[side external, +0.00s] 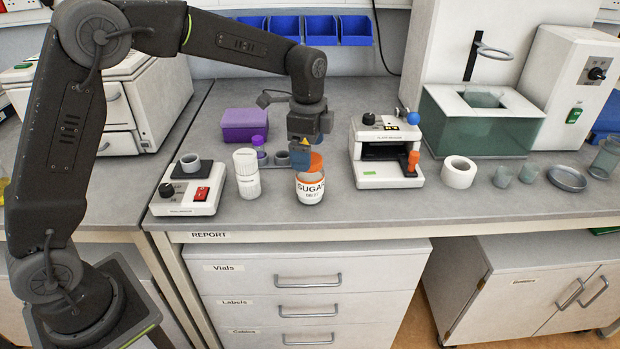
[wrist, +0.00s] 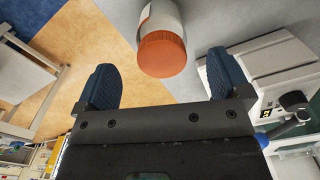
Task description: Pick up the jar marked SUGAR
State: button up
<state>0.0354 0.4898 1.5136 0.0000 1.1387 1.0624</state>
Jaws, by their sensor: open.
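The jar marked SUGAR (side external: 311,192) stands upright on the grey bench near its front edge. It is whitish with an orange label band and an orange lid. My gripper (side external: 305,160) points down right at its top, and a finger hides part of the lid. In the wrist view, the jar's orange lid (wrist: 162,55) shows in the gap between the two blue fingers of my gripper (wrist: 161,62). The fingers are spread apart, with space on both sides of the lid. I cannot tell how far down they reach beside it.
A white jar (side external: 247,175) stands close on the left, beside a small device with a red switch (side external: 186,190). A plate reader (side external: 385,150) is to the right, then a white roll (side external: 459,173). A purple box (side external: 244,124) is behind. The bench's front edge is near.

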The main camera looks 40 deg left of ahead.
aim_at(310, 179)
jog(key=shift+f, duration=2.9)
jog(key=c, duration=1.2)
